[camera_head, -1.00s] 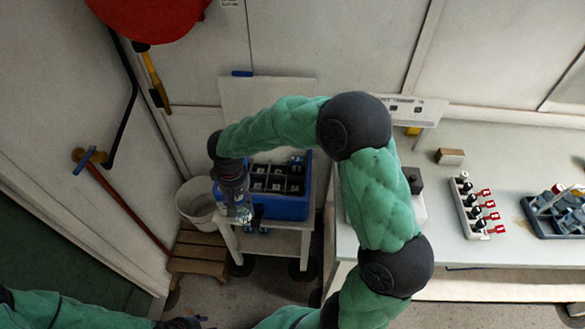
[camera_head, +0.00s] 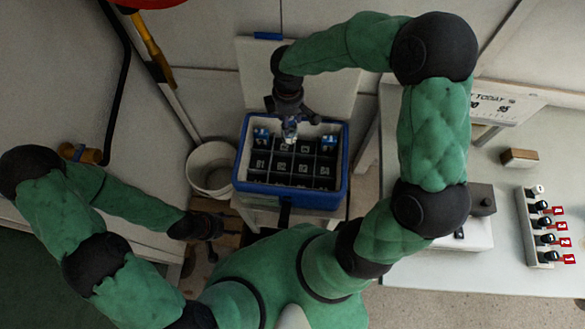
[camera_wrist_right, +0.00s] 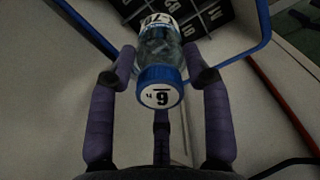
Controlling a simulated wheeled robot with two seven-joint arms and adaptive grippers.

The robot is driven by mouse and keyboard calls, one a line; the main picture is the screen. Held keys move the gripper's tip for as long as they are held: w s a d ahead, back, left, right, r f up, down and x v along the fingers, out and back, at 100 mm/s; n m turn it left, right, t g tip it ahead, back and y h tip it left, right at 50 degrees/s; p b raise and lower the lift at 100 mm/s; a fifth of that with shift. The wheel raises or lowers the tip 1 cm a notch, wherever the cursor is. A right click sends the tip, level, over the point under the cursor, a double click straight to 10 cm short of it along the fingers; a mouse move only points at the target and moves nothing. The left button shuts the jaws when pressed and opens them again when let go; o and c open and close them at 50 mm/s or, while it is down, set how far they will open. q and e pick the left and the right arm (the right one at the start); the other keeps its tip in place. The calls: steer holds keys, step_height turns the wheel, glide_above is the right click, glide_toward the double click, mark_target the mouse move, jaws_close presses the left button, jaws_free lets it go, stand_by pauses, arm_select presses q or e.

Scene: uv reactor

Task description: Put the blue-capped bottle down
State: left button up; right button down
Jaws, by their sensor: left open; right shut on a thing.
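My right gripper (camera_wrist_right: 163,82) is shut on the blue-capped bottle (camera_wrist_right: 160,50), with fingers on both sides of it. The bottle is clear, with a blue cap bearing a white numbered label. In the head view the right gripper (camera_head: 290,124) holds the bottle over the back part of the blue crate (camera_head: 240,165). The crate has dark compartments with white labels such as B1 to B4. I cannot tell whether the bottle's lower end is inside a compartment. My left gripper (camera_head: 214,228) is open and empty, low at the left, away from the crate.
Blue-topped items (camera_head: 262,134) (camera_head: 328,142) sit in the crate's back row. A white bucket (camera_head: 211,168) stands left of the crate. The bench at right holds a rack with red tags (camera_head: 540,225) and a small wooden block (camera_head: 520,157). A panel stands behind the crate.

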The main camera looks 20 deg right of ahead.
steer(key=shift+s+d+f+n, duration=0.15)
steer(key=shift+f+n, duration=0.05)
steer(key=shift+n, duration=0.3)
steer(key=shift+s+d+f+n, duration=0.1)
steer(key=shift+s+f+n, duration=0.1)
steer(key=shift+n, duration=0.3)
steer(key=n, duration=0.1)
steer(key=f+n, duration=0.1)
steer(key=n+b, duration=0.1)
steer(key=shift+s+d+f+n, duration=0.15)
steer(key=shift+s+d+n, duration=0.15)
steer(key=shift+d, duration=0.1)
steer(key=s+d+f+n+b, duration=0.1)
steer(key=f+n+b, duration=0.3)
steer(key=f+n, duration=0.3)
steer(key=s+d+f+n+b, duration=0.1)
steer(key=s+f+n+b, duration=0.1)
steer(key=f+n+b, duration=0.2)
step_height(320, 180, down, 4)
steer(key=n, duration=0.3)
steer(key=shift+d+r+n, duration=0.15)
steer(key=shift+d+n, duration=0.1)
steer(key=shift+n, duration=0.15)
steer(key=shift+s+f, duration=0.1)
steer(key=shift+f, duration=0.5)
steer(key=c, duration=0.6)
jaws_free()
steer(key=shift+o, duration=0.2)
